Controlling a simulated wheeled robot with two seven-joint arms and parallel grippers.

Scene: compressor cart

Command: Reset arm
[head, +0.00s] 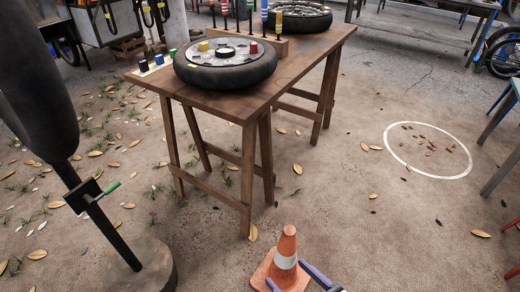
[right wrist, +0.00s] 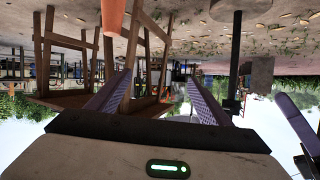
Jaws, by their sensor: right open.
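My right gripper (head: 285,271) is at the bottom of the head view, with its two purple-grey fingers spread apart over the orange and white traffic cone (head: 286,250). In the right wrist view the gripper (right wrist: 160,77) is open, and I see nothing held between the fingers. That view is upside down, with the ground at the top. The cone (right wrist: 114,15) shows at its top edge. My left gripper does not show in the head view.
A wooden table (head: 302,57) bears two wheels, the nearer one (head: 226,68) with coloured pegs. A white ring (head: 387,146) surrounds brown bits on open ground at right.

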